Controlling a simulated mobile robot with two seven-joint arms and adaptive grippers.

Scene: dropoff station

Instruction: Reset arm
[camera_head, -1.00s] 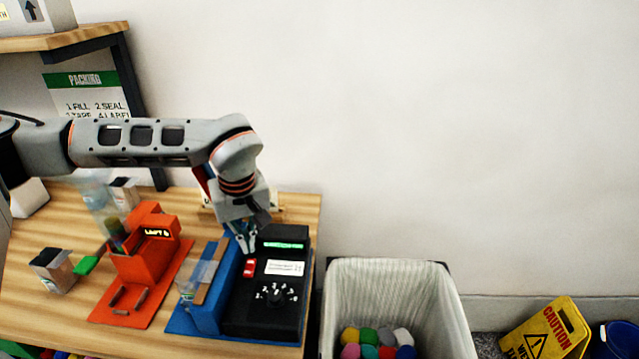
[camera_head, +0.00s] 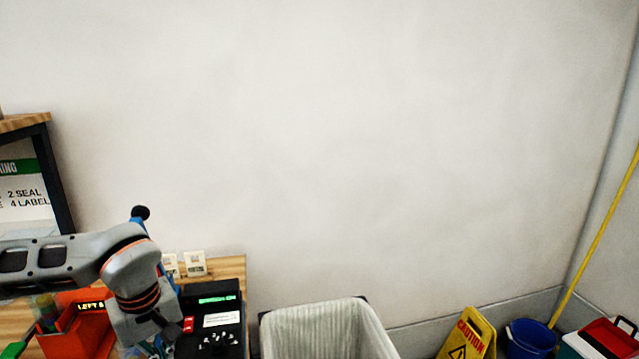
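My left arm comes in from the left, low in the head view. Its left gripper (camera_head: 160,338) points down at the bottom edge, just left of the black box with a green display (camera_head: 213,299). The fingers are dark and partly hidden, so I cannot tell whether they are open or shut. A blue lever with a black knob (camera_head: 140,213) stands up behind my wrist. Its base is hidden by my arm. My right gripper is not in view.
An orange box (camera_head: 75,335) stands left of the gripper on the wooden table (camera_head: 228,270). A white-lined bin (camera_head: 325,330), yellow caution sign (camera_head: 466,338) and blue bucket (camera_head: 530,338) are to the right. The wall above is bare.

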